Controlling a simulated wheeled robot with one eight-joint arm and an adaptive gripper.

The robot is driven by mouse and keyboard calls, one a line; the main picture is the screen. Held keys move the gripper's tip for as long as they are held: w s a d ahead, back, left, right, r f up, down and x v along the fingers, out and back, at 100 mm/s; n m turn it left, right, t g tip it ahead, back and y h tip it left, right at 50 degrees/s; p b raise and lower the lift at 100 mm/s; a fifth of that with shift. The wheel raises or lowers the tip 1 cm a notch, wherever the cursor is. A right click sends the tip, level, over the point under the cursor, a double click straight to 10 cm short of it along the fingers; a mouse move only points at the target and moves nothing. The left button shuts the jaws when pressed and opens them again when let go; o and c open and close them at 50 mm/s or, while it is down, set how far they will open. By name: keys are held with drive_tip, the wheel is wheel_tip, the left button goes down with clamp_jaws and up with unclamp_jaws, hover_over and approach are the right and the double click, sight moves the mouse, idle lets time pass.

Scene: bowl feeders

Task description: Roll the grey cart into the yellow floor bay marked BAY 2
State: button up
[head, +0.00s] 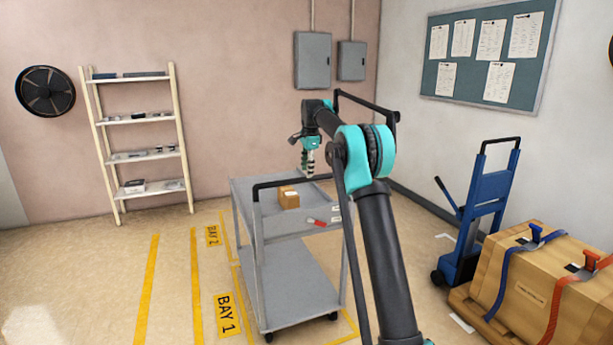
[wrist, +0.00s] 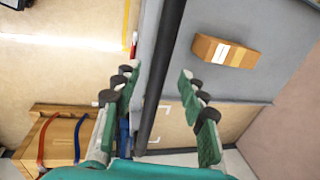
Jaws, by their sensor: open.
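The grey cart (head: 295,285) stands upright on its casters in the middle of the head view, with a black push handle (head: 262,185) along its near top edge. My gripper (head: 309,172) points down at the handle. In the wrist view my open gripper (wrist: 158,84) has the handle bar (wrist: 165,60) running between its fingers, with a gap visible on each side. The BAY 2 label (head: 212,236) lies on the floor left of the cart, farther back than the BAY 1 label (head: 227,314). The cart hides part of the floor markings.
A blue hand truck (head: 487,205) and a strapped wooden crate (head: 545,285) stand at right. A shelf rack (head: 142,155) stands against the back wall. The floor left of the cart is clear.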

wheel_tip(320, 180, up, 8)
drive_tip(key=s, duration=0.1)
drive_tip(key=shift+s+d, duration=0.25)
